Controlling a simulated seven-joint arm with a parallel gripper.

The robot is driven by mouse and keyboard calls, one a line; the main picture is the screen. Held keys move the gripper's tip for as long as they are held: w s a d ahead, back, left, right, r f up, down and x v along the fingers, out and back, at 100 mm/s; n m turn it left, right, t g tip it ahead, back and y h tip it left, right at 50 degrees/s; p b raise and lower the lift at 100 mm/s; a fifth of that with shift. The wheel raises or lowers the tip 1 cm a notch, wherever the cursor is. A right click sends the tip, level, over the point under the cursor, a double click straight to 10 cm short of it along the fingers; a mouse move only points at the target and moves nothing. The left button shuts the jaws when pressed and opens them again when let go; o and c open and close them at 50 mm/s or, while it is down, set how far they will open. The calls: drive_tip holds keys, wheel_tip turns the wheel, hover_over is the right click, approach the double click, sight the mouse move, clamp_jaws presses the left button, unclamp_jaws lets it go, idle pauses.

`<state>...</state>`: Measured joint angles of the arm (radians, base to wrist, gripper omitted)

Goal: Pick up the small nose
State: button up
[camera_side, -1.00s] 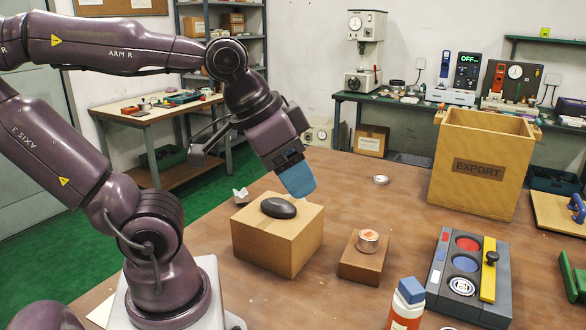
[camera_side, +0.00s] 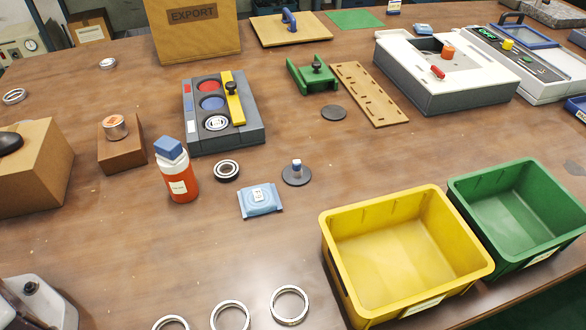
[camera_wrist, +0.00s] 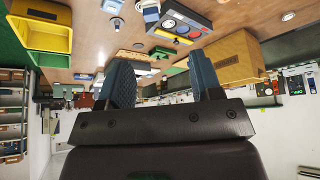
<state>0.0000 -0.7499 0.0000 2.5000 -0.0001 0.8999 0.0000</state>
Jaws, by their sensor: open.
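No part is clearly marked as the small nose. Another flat dark disc (camera_side: 333,112) lies farther back, bare. My gripper (camera_wrist: 160,62) shows in the wrist view with its two blue fingers apart and nothing between them. It is outside the side view, so its distance from the post cannot be told.
Yellow (camera_side: 336,256) and green (camera_side: 461,205) bins are at right. Several rings lie in front. The table between packet and front rings is clear.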

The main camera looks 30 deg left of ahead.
idle(0.7)
drive_tip(key=m+t+y, duration=0.5)
drive_tip(key=m+y, duration=0.2)
drive_tip(key=m, duration=2.1)
approach(296, 168)
drive_tip(key=s+a, duration=0.1)
drive_tip(key=s, duration=0.1)
drive_tip(key=s+a, duration=0.2)
drive_tip(key=s+a+f, duration=0.1)
drive_tip(key=s, duration=0.2)
drive_tip(key=shift+a, duration=0.3)
drive_tip(key=w+d+m+t+h, duration=0.1)
drive_tip(key=d, duration=0.1)
drive_tip(key=w+d+r+m+t+h, duration=0.1)
drive_tip(key=w+d+m, duration=0.1)
drive_tip(key=shift+w+r+m, duration=0.2)
drive_tip(key=shift+m, duration=0.1)
drive_tip(key=shift+w, duration=0.2)
drive_tip(key=x, duration=1.2)
drive_tip(key=shift+w+a+f, duration=0.1)
drive_tip(key=shift+w+a, duration=0.05)
drive_tip(key=shift+w, duration=0.05)
